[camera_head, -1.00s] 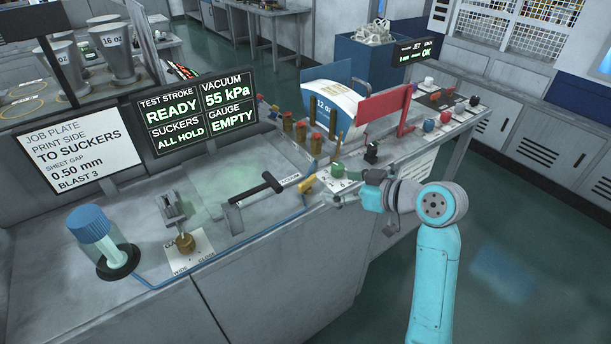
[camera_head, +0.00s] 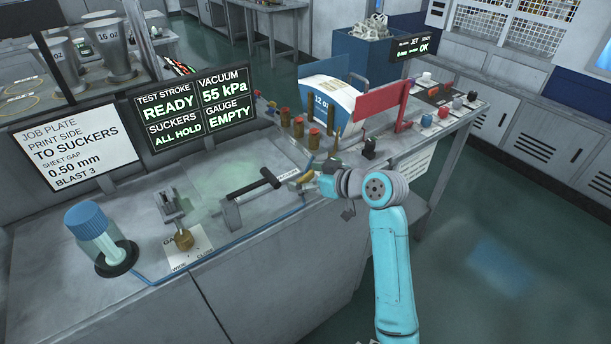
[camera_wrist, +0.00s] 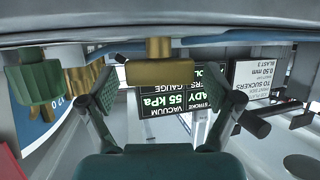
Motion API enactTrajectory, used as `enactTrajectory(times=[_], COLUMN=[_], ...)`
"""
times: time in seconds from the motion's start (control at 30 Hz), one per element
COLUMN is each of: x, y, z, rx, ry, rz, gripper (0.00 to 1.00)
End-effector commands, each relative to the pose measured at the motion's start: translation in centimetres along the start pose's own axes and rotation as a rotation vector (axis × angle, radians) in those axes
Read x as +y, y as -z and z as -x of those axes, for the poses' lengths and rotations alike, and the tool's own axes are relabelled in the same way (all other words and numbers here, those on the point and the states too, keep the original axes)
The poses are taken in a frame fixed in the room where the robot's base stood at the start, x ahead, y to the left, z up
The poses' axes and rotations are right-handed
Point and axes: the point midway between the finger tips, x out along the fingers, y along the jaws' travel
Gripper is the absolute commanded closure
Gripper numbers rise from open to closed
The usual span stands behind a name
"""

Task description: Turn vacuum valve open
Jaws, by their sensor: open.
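The vacuum valve shows as a small yellow-brass handle (camera_head: 306,176) at the bench's front edge, beside a label partly reading VACUUM. In the wrist view its brass body (camera_wrist: 146,72) stands between and beyond the two fingers, near the top of the picture. My gripper (camera_wrist: 160,103) is open, one finger on each side, with visible space around the brass. In the head view my gripper (camera_head: 320,182) is just right of the valve, and my wrist hides part of it. I cannot tell whether either finger touches the valve.
A green knob (camera_wrist: 36,76) is close on the left in the wrist view. Several brass posts (camera_head: 314,136) and a red panel (camera_head: 378,106) stand behind. The screen (camera_head: 197,108) reads VACUUM 55 kPa.

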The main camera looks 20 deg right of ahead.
Motion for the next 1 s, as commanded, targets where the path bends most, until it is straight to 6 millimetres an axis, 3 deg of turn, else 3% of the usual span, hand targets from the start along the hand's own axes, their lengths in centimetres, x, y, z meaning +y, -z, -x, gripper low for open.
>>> enactTrajectory(times=[0.1, 0.13, 0.37, 0.57, 1.0], x=[0.01, 0.01, 0.01, -0.07, -0.04], y=[0.01, 0.01, 0.01, -0.03, -0.07], z=[0.01, 0.02, 0.03, -0.04, -0.03], rx=[0.0, 0.0, 0.0, -0.002, -0.002], ry=[0.0, 0.0, 0.0, -0.019, -0.232], rz=[0.0, 0.0, 0.0, -0.009, -0.097], gripper=[0.1, 0.15, 0.71, 0.71, 0.71])
